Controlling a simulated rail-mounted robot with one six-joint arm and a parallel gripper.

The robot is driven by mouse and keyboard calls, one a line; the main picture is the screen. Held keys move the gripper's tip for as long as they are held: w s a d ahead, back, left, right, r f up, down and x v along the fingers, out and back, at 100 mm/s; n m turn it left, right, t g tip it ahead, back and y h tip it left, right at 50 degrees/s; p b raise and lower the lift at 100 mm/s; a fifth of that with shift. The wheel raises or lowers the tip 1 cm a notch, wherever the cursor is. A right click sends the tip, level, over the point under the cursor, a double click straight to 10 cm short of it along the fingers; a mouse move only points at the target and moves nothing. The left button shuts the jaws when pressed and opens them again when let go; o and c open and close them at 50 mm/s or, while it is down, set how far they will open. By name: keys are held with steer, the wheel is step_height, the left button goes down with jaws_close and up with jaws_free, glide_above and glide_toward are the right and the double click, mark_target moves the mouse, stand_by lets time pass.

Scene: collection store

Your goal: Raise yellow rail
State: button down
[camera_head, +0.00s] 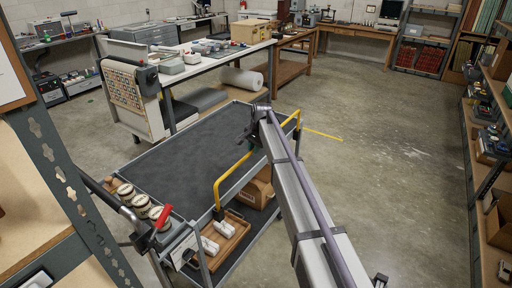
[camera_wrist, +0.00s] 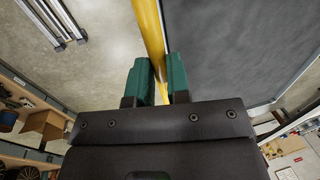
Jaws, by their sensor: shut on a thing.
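The yellow rail (camera_head: 232,168) runs along the right long side of a grey cart (camera_head: 208,140). Its top bar stands above the cart's dark deck, with a bent end post at the near and far ends. My gripper (camera_head: 253,146) is at the middle of the bar, partly hidden by my arm. In the wrist view, the rail (camera_wrist: 149,28) passes between the two green fingers of my gripper (camera_wrist: 158,66), which is shut on it. The dark deck lies to the right of the rail there.
Round tins (camera_head: 140,204) and a red-handled lever (camera_head: 163,215) are at the cart's near end. Its lower shelf holds a wooden tray (camera_head: 232,232) and a cardboard box (camera_head: 258,190). A workbench (camera_head: 218,60) stands behind. Floor right of the cart is clear.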

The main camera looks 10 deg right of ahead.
step_height(320, 180, up, 4)
steer(key=shift+f+p, duration=0.2)
steer(key=shift+p, duration=0.55)
steer(key=shift+w+f, duration=0.15)
steer(key=shift+f, duration=0.1)
steer(key=c, duration=1.1)
jaws_free()
steer(key=shift+r, duration=0.15)
step_height(320, 180, up, 10)
steer(key=s+d+p, duration=0.1)
steer(key=p, duration=0.9)
steer(key=shift+s+d+r, duration=0.2)
steer(key=shift+s+d, duration=0.1)
